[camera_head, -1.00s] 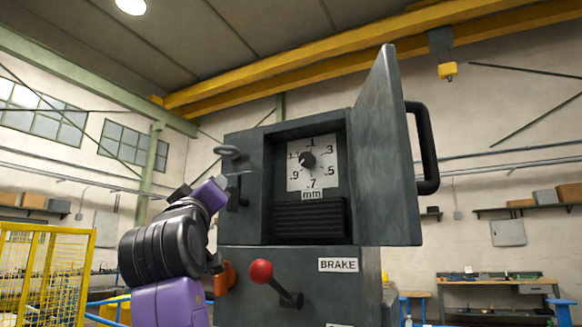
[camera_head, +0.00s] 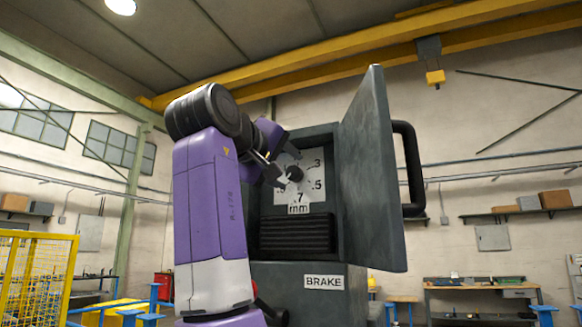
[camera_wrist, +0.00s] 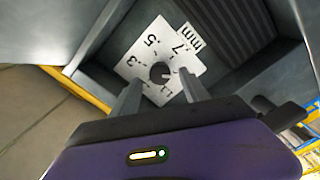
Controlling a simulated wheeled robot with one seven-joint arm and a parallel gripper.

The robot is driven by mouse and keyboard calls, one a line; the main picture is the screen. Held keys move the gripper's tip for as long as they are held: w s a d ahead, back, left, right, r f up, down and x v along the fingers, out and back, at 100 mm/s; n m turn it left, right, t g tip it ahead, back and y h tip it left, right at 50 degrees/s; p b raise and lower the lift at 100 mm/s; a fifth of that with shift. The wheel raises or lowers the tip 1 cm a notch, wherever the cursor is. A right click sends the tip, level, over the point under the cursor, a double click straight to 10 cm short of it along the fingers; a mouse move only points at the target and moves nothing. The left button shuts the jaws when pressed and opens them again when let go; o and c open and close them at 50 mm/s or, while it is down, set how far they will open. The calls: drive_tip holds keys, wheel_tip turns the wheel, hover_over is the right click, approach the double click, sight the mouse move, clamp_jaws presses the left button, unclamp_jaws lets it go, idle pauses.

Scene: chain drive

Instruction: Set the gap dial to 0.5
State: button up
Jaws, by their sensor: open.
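The gap dial is a white square plate (camera_head: 310,193) with numbers and an "mm" label, set in the grey machine's recess. Its round black knob (camera_head: 294,173) sits at the middle. My gripper (camera_head: 277,168) is at the dial's left and hides part of the plate's left side. In the wrist view, the open fingers (camera_wrist: 159,82) point at the plate (camera_wrist: 148,52), with the knob (camera_wrist: 160,73) between their tips in the picture. I cannot tell whether they touch it. The ".5" is readable in both views; the knob's exact setting is not clear.
The cabinet door (camera_head: 372,175) stands open on the right, with a black handle (camera_head: 409,168). Black ribs (camera_head: 297,235) lie below the dial. The recess walls close in around the gripper. A "BRAKE" label (camera_head: 324,282) is lower on the machine.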

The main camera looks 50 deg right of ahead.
sight(291, 173)
drive_tip(key=shift+p+x, duration=0.4)
drive_tip(key=shift+x, duration=1.15)
drive_tip(key=shift+c, duration=0.2)
clamp_jaws()
